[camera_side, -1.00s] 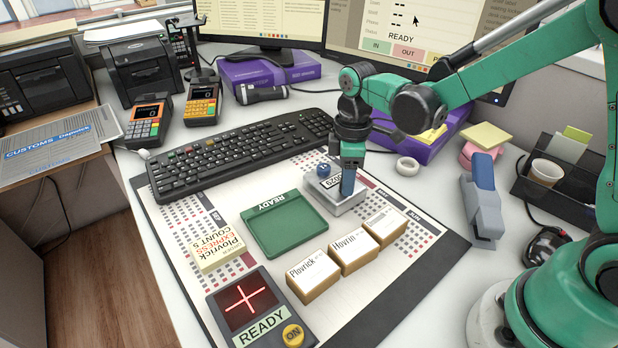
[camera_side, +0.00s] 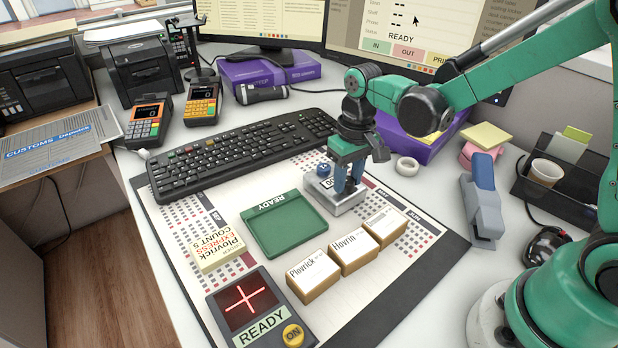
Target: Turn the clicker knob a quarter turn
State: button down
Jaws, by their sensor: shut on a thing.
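The clicker (camera_side: 345,208) is a small grey box on the desk mat, just right of the green tray. It has a blue button (camera_side: 323,169) on top at its far left and a small number window, now partly covered by my fingers. My gripper (camera_side: 348,185) points down over the right part of the clicker. Its two blue fingers show side by side, shut on the dark clicker knob (camera_side: 350,186) between them. The knob is mostly hidden by the fingers, so its exact angle cannot be told.
The green tray (camera_side: 283,236) marked READY lies left of the clicker. Several small boxes (camera_side: 352,252) stand close in front. The keyboard (camera_side: 240,152) lies behind left, a tape roll (camera_side: 407,166) and a stapler (camera_side: 482,205) to the right. A scanner pad (camera_side: 258,310) is at the front.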

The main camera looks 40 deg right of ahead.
aim_at(350, 179)
jog(key=shift+m, duration=1.1)
jog(key=c, duration=0.5)
grip_release()
jog(key=shift+s+d+r, duration=0.1)
jog(key=shift+r, duration=2.75)
